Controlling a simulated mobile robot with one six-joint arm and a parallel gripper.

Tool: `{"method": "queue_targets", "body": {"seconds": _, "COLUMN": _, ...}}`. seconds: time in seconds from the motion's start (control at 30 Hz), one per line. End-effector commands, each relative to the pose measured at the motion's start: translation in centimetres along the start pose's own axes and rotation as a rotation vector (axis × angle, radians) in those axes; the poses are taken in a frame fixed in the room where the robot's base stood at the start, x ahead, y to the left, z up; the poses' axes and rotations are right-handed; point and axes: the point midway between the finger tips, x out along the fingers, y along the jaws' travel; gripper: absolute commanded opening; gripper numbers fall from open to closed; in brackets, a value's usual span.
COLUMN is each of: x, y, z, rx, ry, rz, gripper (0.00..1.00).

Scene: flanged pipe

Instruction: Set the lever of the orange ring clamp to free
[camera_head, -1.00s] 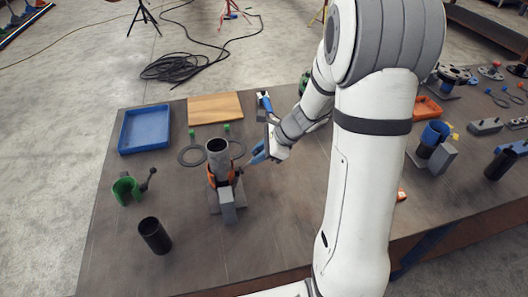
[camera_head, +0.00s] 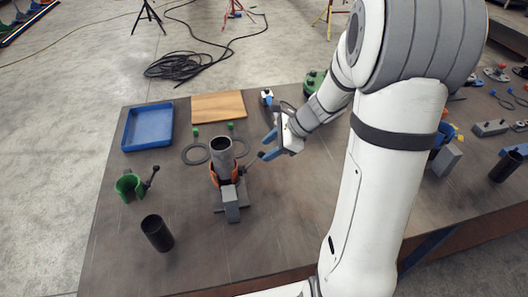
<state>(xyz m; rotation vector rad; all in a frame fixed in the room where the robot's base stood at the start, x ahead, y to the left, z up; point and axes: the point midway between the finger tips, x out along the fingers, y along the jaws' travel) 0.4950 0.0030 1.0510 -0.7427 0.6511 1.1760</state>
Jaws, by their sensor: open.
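The orange ring clamp (camera_head: 214,177) sits around the lower part of an upright grey pipe (camera_head: 222,160) on a grey stand (camera_head: 231,203). Its dark lever (camera_head: 248,168) sticks out to the right of the pipe, towards my gripper; its exact setting is too small to tell. My gripper (camera_head: 268,146) has blue fingertips, which are apart with nothing between them. It is to the right of the pipe, close to the lever's end and not visibly gripping it.
A green clamp (camera_head: 128,187) with a lever and a dark pipe (camera_head: 157,233) stand at the left. A blue tray (camera_head: 147,126) and a wooden board (camera_head: 218,107) lie behind. Dark rings (camera_head: 195,154) lie beside the pipe.

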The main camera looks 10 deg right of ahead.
Motion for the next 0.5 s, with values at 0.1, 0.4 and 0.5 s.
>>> {"method": "queue_targets", "body": {"seconds": 0.1, "x": -1.9, "y": 0.0, "z": -0.1, "rx": 0.0, "ry": 0.0, "rz": -0.003, "gripper": 0.43}}
{"method": "queue_targets", "body": {"seconds": 0.4, "x": -3.6, "y": 0.1, "z": -0.1, "rx": 0.001, "ry": 0.001, "rz": 0.002, "gripper": 0.43}}
{"method": "queue_targets", "body": {"seconds": 0.5, "x": -3.6, "y": 0.1, "z": -0.1, "rx": 0.001, "ry": 0.001, "rz": 0.002, "gripper": 0.43}}
